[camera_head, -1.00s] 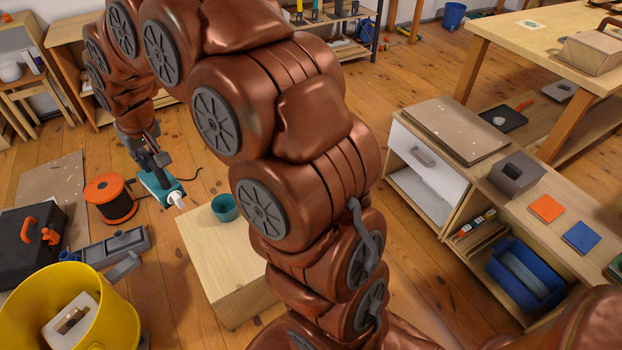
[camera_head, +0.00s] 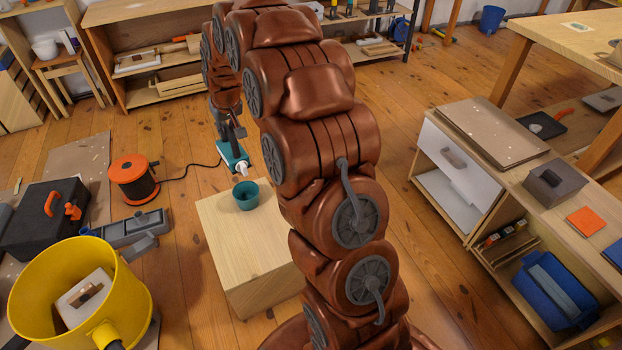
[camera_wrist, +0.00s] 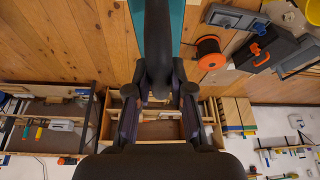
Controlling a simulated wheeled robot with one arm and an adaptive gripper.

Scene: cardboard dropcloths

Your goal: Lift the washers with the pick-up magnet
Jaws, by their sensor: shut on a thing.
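My gripper (camera_head: 231,130) is shut on the dark handle of a teal tool (camera_head: 236,157) with a white tip. I cannot tell for sure that this is the pick-up magnet. In the wrist view my gripper (camera_wrist: 158,92) has its fingers on both sides of the dark handle (camera_wrist: 157,45), with the teal body beyond it. The tool hangs behind and slightly left of a teal cup (camera_head: 246,197), apart from it in the picture. The cup stands on a pale wooden block (camera_head: 258,270). I see no washers; the cup's inside is too small to make out.
An orange cable reel (camera_head: 133,178) stands on the floor, its dark cord running towards the tool. A black toolbox (camera_head: 40,215), a grey floor tool (camera_head: 135,228) and a yellow bucket (camera_head: 125,290) lie left of the block. A wooden shelf unit (camera_head: 490,178) is at right.

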